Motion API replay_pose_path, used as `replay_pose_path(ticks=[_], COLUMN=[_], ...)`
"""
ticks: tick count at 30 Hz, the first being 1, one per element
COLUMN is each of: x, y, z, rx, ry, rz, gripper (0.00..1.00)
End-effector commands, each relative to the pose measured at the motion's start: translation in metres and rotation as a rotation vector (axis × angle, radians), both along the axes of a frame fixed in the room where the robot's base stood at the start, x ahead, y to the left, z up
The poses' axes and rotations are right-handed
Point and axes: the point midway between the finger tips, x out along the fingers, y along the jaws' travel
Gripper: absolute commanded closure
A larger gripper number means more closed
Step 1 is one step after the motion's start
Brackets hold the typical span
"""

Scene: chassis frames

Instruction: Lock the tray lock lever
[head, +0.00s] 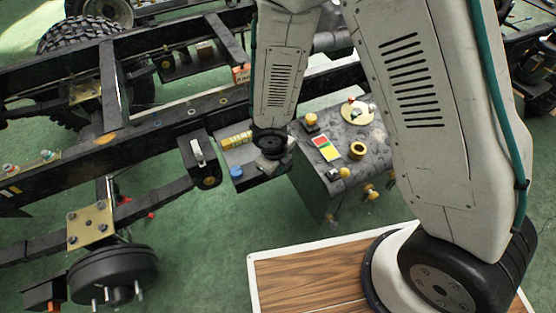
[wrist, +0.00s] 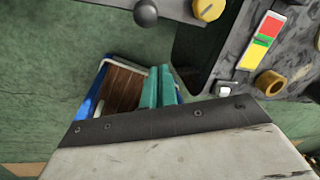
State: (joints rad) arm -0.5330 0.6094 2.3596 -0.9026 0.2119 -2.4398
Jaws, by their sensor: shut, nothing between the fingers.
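My gripper (wrist: 157,84) shows in the wrist view as two teal fingers closed together, with nothing between them. A dark ball-ended knob (wrist: 146,12) stands on a grey bar at the top of that view, above and apart from the fingertips. It may be the lock lever, but I cannot tell for sure. In the head view, a small tray-like unit (head: 240,155) with a yellow cylinder sits on the chassis rail, partly hidden by my arm's end. A white lever (head: 197,150) stands on a black box to its left. My fingers cannot be made out in the head view.
A grey box (head: 345,150) with a red-yellow-green label and yellow knobs stands right of the tray unit; it also shows in the wrist view (wrist: 230,75). A yellow knob (wrist: 208,9) is beside the ball knob. A blue knob (head: 236,172) is nearby. Black rails cross the left.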

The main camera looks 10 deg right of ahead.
Motion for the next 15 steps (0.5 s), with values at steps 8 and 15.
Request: replay_pose_path(ticks=[8, 15], x=[0.003, 0.007], y=[-0.003, -0.003], z=[-0.027, -0.038], rx=[-0.001, 0.001], ry=[0.001, -0.001], rz=[0.001, -0.001], gripper=[1.00, 1.00])
